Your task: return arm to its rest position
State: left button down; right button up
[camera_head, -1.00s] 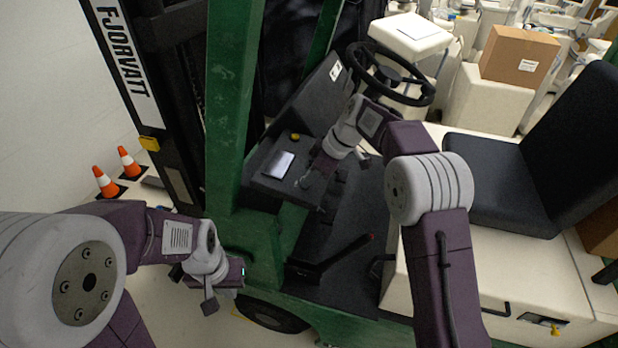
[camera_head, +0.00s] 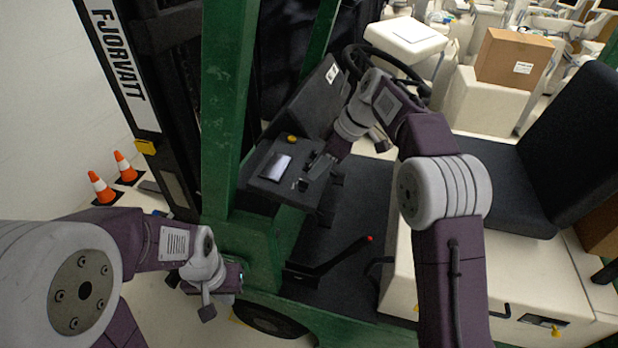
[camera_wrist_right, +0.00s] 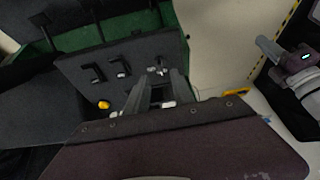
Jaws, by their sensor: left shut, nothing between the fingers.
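My right arm reaches from the lower right over the forklift's floor. Its gripper (camera_head: 312,172) hangs close to the dark dashboard panel (camera_head: 262,178), beside a small light-coloured pad (camera_head: 277,167). In the right wrist view the two fingers (camera_wrist_right: 158,82) stand apart with nothing between them, pointing at the panel (camera_wrist_right: 85,72) with its levers. My left arm comes in from the left, low beside the green frame (camera_head: 222,150). Its gripper (camera_head: 235,278) is shut and empty; the fingertips are small and partly hidden.
A black steering wheel (camera_head: 418,82) is partly behind my right wrist. A black seat (camera_head: 490,180) stands at right. A red-tipped lever (camera_head: 345,254) rises from the floor. A yellow button (camera_head: 292,139) sits on the panel. Two orange cones (camera_head: 101,187) stand at left. A cardboard box (camera_head: 513,57) is behind.

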jog(key=v, duration=0.2)
jog(key=shift+d+r, duration=0.15)
jog(key=shift+r, duration=0.1)
jog(key=s+d+f+m+h+b, duration=0.1)
jog(key=s+d+f+m, duration=0.3)
jog(key=s+f, duration=0.3)
jog(key=s+d+f+m+h+b, duration=0.1)
jog(key=s+d+f+m+h, duration=0.1)
jog(key=s+d+f+m, duration=0.2)
jog(key=s+d+f+m+h+b, duration=0.1)
jog(key=s+d+f+m, duration=0.4)
jog(key=s+f, duration=0.6)
jog(key=s+m+h, duration=0.1)
jog(key=s, duration=0.1)
jog(key=shift+s+f+m+g, duration=0.25)
jog(key=shift+s+m+g, duration=0.05)
jog(key=shift+s+m, duration=0.1)
